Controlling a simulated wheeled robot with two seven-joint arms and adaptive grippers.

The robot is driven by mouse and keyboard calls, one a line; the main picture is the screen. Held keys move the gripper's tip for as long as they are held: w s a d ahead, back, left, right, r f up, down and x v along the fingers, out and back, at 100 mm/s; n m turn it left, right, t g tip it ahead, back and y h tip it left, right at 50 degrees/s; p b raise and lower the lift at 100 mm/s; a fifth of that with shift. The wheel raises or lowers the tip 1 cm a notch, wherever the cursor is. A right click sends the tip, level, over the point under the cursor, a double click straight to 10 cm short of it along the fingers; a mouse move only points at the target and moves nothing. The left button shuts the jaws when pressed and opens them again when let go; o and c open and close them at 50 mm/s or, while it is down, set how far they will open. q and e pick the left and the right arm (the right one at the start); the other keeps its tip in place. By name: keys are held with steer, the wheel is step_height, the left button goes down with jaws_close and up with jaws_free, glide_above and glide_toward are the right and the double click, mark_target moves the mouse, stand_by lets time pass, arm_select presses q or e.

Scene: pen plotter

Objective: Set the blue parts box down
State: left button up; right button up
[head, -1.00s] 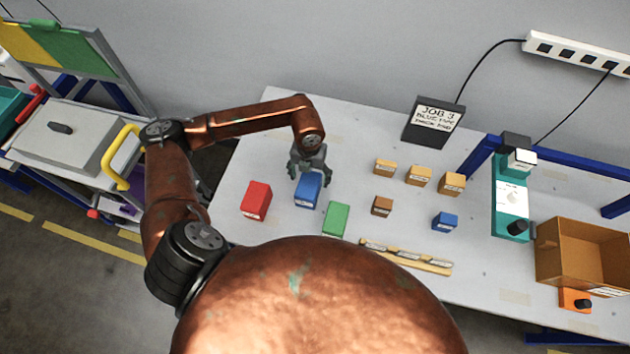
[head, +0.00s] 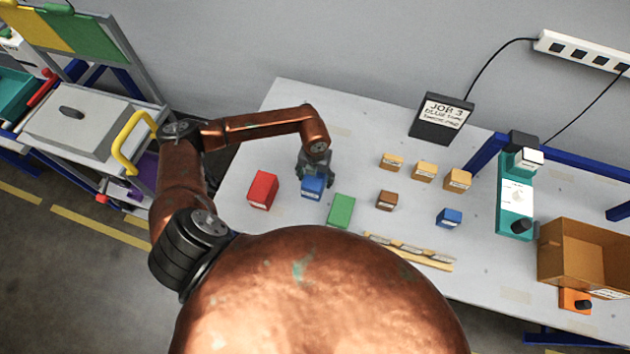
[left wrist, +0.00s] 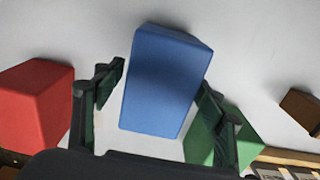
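The blue parts box (head: 312,187) stands on the table between a red box (head: 263,189) on its left and a green box (head: 341,210) on its right. My left gripper (head: 316,177) is over the blue box and hides part of it. In the left wrist view, the blue box (left wrist: 165,80) is between the spread fingers of my left gripper (left wrist: 160,80). A gap shows at the left finger; contact at the right finger cannot be made out. The gripper looks open. My right gripper is not in view.
Several small tan boxes (head: 424,171), a brown box (head: 387,200) and a small blue box (head: 449,217) stand to the right. A JOB 3 sign (head: 441,119) stands behind. A labelled strip (head: 410,252) lies in front. A teal device (head: 516,200) and open carton (head: 585,255) are far right.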

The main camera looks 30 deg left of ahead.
arm_select(q)
steer(key=c, duration=1.2)
steer(key=shift+r, duration=0.1)
